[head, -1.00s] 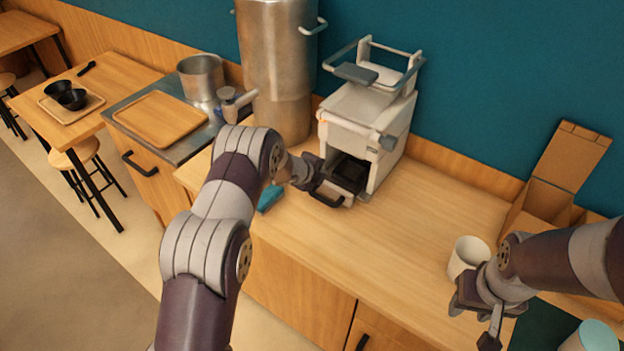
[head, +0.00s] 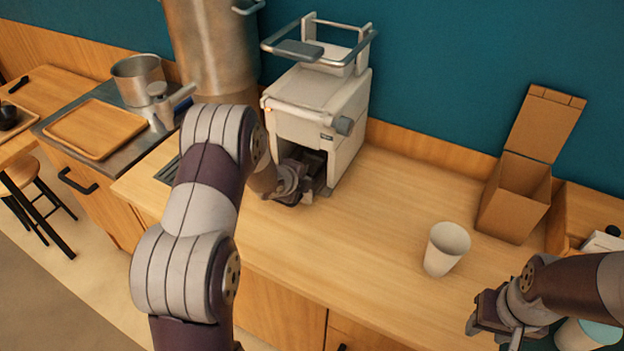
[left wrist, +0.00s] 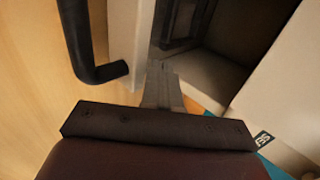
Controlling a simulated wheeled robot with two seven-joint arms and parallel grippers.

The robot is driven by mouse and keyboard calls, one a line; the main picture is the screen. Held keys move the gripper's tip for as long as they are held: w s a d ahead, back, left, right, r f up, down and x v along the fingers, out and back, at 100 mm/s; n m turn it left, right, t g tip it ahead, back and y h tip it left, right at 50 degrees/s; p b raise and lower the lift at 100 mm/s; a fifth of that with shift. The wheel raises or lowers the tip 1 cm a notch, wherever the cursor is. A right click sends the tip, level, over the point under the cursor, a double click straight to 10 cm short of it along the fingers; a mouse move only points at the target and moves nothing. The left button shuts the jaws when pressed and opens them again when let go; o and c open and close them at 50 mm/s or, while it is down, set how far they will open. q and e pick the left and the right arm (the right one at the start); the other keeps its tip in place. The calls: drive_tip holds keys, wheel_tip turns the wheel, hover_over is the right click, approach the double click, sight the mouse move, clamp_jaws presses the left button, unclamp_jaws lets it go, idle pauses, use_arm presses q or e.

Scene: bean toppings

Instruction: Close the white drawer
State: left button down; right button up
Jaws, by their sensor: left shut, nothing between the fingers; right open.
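The white machine (head: 300,118) stands on the wooden counter with a dark opening low in its front. The white drawer there is partly pulled out, mostly hidden behind my left gripper (head: 290,188) in the head view. In the left wrist view its pale front panel (left wrist: 123,40) and black handle (left wrist: 88,45) show on the left. My left gripper (left wrist: 160,85) is shut and empty, close beside the panel; I cannot tell whether it touches. My right gripper (head: 497,328) is open and empty at the lower right, away from the machine.
A white cup (head: 446,248) stands on the counter near my right gripper. An open cardboard box (head: 513,205) stands at the back right. A tall metal pot (head: 212,60) is left of the machine. The counter between machine and cup is clear.

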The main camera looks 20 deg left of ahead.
sight(318, 173)
use_arm(q)
drive_tip(key=x, duration=0.3)
drive_tip(key=shift+w+d, duration=0.2)
drive_tip(key=shift+w+f, duration=0.25)
drive_tip(key=shift+f, duration=0.05)
drive_tip(key=shift+a+f, duration=0.1)
drive_tip(key=shift+w, duration=0.1)
drive_tip(key=shift+w, duration=1)
drive_tip(key=shift+w+d, duration=0.25)
drive_tip(key=shift+w, duration=0.15)
